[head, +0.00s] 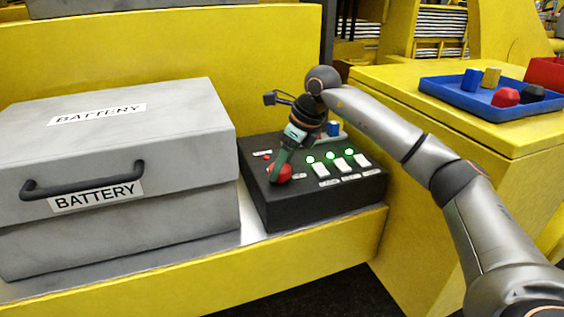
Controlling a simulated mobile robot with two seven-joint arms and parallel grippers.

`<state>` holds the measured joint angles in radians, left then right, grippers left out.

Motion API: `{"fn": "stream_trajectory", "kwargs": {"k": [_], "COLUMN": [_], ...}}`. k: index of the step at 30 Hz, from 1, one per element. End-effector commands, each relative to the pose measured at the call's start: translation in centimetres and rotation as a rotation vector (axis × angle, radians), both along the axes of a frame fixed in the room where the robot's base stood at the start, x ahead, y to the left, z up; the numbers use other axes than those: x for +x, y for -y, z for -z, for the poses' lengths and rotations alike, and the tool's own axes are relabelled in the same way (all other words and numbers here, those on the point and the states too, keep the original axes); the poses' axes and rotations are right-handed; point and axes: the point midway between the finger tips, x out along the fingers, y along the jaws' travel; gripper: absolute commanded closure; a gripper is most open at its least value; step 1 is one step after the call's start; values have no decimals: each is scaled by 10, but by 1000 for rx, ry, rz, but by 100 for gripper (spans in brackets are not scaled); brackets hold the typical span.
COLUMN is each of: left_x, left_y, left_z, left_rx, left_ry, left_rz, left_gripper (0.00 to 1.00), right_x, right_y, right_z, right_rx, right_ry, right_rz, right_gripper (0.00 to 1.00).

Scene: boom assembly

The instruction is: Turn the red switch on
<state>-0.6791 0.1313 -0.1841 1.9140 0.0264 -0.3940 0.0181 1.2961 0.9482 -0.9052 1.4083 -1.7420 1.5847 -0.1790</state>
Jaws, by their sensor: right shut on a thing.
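The black control box (317,200) stands on the yellow shelf, right of the grey battery case. The red switch (283,175) is a round red knob on the left part of its top. My right gripper (280,169) reaches down onto the red switch from above and is shut on it, hiding part of it. A small red light (267,156) shows left of the gripper. Several white switches with lit green lights (330,155) sit to the right on the same box. My left gripper is not in view.
The grey battery case (120,225) with a black handle fills the left side. A blue tray (440,88) with coloured pieces lies on the yellow bench at the right. A yellow wall stands behind the box.

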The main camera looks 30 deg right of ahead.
Motion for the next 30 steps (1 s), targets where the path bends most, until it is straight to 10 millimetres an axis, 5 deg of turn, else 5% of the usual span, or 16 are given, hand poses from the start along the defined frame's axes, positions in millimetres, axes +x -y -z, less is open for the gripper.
{"fn": "stream_trajectory", "kwargs": {"k": [14, 15, 23, 30], "left_x": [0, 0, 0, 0], "left_y": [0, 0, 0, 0], "left_z": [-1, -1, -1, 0], "left_rx": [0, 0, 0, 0], "left_ry": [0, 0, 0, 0], "left_rz": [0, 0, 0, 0], "left_gripper": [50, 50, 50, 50], "right_x": [0, 0, 0, 0], "right_y": [0, 0, 0, 0], "right_z": [0, 0, 0, 0], "right_rx": [-2, -2, -1, 0], "right_ry": [0, 0, 0, 0], "right_rz": [-17, -17, -15, -14], "right_gripper": [90, 32, 4, 4]}}
